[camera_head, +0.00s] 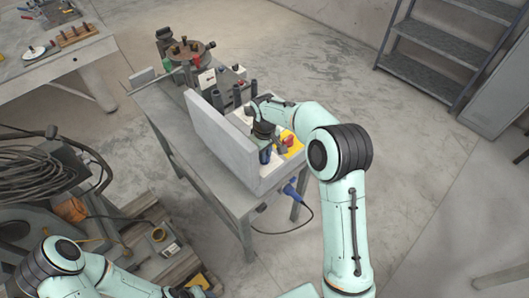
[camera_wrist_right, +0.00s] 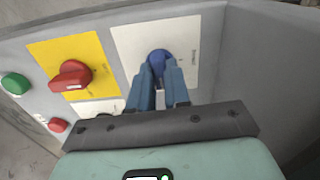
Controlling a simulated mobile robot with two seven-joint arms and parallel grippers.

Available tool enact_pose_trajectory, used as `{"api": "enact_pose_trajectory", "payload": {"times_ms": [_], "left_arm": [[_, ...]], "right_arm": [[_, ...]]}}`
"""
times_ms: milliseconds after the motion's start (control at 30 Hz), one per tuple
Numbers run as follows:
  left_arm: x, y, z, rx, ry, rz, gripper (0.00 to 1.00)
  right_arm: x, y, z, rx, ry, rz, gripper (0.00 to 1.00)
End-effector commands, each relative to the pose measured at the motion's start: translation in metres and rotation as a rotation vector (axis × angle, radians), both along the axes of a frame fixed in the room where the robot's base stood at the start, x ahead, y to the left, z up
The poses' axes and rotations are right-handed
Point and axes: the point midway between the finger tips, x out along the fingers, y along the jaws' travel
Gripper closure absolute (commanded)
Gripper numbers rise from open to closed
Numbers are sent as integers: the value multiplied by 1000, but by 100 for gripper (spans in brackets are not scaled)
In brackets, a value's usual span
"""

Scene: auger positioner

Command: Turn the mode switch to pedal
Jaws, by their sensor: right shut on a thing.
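A blue knob (camera_wrist_right: 157,56) sits on a white labelled plate (camera_wrist_right: 184,36) on the grey control box, in the right wrist view; its labels are too small to read. My right gripper (camera_wrist_right: 160,66) has its two blue fingers on either side of the knob and is shut on it. In the head view my right gripper (camera_head: 265,154) is at the control box (camera_head: 222,138) on the bench, and the knob is hidden there. My left gripper (camera_head: 190,290) is at the bottom edge of the head view, and its jaws do not show clearly.
A red rotary switch (camera_wrist_right: 70,76) on a yellow plate, a green button (camera_wrist_right: 15,84) and a red button (camera_wrist_right: 57,126) are left of the knob. A blue plug (camera_head: 291,188) with a cable hangs beside the bench. Coiled cables (camera_head: 38,165) lie at the left.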

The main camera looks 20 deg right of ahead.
Motion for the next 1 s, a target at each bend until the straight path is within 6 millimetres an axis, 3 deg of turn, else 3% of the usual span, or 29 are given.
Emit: {"api": "enact_pose_trajectory", "payload": {"times_ms": [700,733,800,1000], "left_arm": [[1,0,1,0,-1,0,57],[1,0,1,0,-1,0,57],[1,0,1,0,-1,0,57],[1,0,1,0,-1,0,57]], "right_arm": [[1,0,2,1,-5,-72,100],[1,0,2,1,-5,-72,73],[1,0,1,1,-5,-72,57],[1,0,1,1,-2,-70,57]]}}
